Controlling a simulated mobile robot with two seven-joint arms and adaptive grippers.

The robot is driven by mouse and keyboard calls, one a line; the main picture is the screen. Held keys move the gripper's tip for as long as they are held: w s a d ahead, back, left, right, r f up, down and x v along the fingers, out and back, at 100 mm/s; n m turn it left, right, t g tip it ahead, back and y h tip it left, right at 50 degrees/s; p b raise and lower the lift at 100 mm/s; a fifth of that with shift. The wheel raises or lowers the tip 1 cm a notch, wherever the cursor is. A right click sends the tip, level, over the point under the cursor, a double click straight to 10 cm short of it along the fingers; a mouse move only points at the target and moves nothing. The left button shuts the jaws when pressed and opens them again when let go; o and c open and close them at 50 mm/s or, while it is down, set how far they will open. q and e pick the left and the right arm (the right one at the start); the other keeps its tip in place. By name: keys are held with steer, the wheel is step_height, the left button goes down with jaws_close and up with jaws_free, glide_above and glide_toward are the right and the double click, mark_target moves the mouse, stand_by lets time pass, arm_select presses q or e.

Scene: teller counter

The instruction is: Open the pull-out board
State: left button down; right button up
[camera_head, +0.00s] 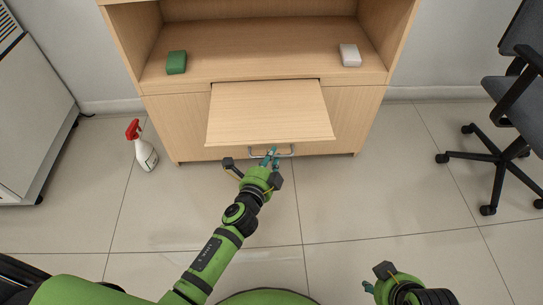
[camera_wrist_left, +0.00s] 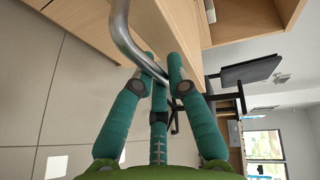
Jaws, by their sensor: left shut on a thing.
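The pull-out board (camera_head: 268,112) is a light wooden panel that sticks out from the front of the wooden counter unit (camera_head: 160,105). A curved metal handle (camera_head: 287,154) is at its front edge. My left gripper (camera_head: 271,157) is at the middle of that handle and shut on it. In the left wrist view, the green fingers of my left gripper (camera_wrist_left: 162,75) close around the metal bar (camera_wrist_left: 122,32). My right gripper (camera_head: 372,284) is low at the right of the head view, apart from the board; its fingers are mostly cut off or turned away.
A green block (camera_head: 176,62) and a white block (camera_head: 350,55) lie on the counter shelf. A spray bottle (camera_head: 144,150) with a red top stands on the floor left of the unit. An office chair (camera_head: 500,130) stands at the right. The tiled floor in front is clear.

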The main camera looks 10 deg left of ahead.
arm_select(q)
steer(key=c, duration=1.2)
jaws_free()
steer(key=v, duration=1.2)
